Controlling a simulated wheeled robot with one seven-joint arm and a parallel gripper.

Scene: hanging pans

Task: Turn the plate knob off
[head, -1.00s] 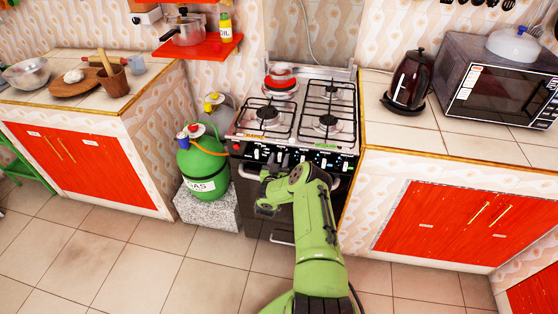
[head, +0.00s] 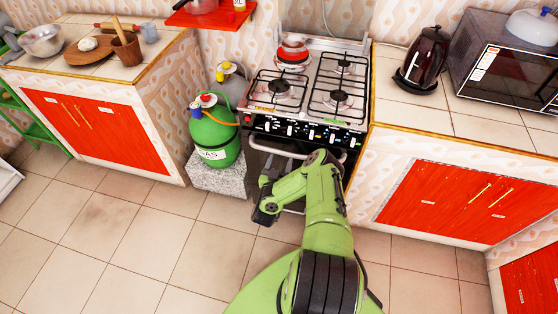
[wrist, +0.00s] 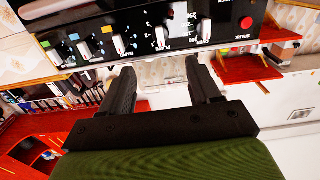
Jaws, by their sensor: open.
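The front panel (head: 310,132) of the gas stove carries a row of white knobs. In the wrist view the panel fills the top, with small lettering that seems to include PLATE by one knob (wrist: 160,38). Its exact setting is too small to read. My gripper (wrist: 162,78) is open and empty, its two dark fingers pointing toward the panel without visibly touching a knob. In the head view my gripper (head: 265,212) is in front of the stove, lower than the knobs, and its fingers are hard to make out.
A green gas bottle (head: 214,136) stands on a block left of the stove. The oven handle (head: 268,150) runs below the panel, near my arm. Counters flank the stove; the right one holds a kettle (head: 422,58) and microwave (head: 510,70). Open floor lies at the left.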

